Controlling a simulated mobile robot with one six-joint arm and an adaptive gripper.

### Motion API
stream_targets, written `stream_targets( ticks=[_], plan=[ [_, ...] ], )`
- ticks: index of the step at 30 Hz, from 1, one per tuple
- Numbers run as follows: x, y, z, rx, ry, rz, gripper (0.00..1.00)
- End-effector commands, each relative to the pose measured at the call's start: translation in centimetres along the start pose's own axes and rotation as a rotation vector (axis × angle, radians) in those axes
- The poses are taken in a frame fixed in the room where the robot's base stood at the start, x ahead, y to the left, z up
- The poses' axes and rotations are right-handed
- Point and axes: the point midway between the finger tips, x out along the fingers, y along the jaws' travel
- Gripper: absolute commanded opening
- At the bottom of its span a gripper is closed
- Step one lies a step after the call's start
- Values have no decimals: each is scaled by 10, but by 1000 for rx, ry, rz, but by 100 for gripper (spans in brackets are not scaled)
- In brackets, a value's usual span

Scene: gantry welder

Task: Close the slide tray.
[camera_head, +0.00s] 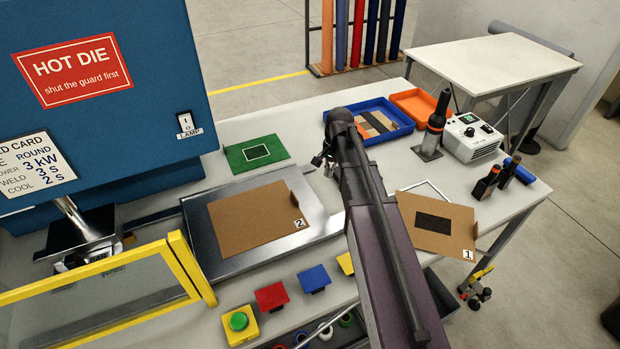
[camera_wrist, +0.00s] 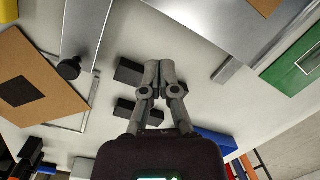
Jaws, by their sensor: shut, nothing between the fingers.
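The slide tray (camera_head: 320,208) is a flat shiny metal tray at the middle of the bench, standing out to the right of the blue machine. A brown card marked 2 (camera_head: 245,222) lies on it. Bright metal edges also show in the wrist view (camera_wrist: 284,48), with a black knob (camera_wrist: 68,68) by a metal strip at left. My gripper (camera_wrist: 160,65) is shut and empty, its fingertips together above the pale bench top. In the head view it is beyond the tray's right end, partly hidden by my arm, which also covers part of that end. I cannot tell whether it touches anything.
Two dark blocks (camera_wrist: 130,70) are close beside my fingers. A green board (camera_head: 257,153) lies behind the tray, and blue (camera_head: 368,106) and orange (camera_head: 415,100) bins further back. Card 1 (camera_head: 455,238) lies at right. The yellow-framed guard (camera_head: 185,262) stands front left.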

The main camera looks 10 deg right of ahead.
Motion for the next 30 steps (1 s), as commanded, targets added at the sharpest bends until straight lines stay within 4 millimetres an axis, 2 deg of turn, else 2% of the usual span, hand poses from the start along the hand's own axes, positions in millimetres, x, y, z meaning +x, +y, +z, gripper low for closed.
stream_targets(
  ticks=[1, 6, 13, 18, 30],
  plan=[
    [3, -12, -18, 54, -9, -6, 0],
    [7, -37, -57, 253, -45, -22, 0],
    [9, -62, -96, 469, -85, -33, 0],
    [10, -68, -108, 545, -100, -35, 0],
    [9, -68, -108, 557, -103, -35, 0]
  ],
)
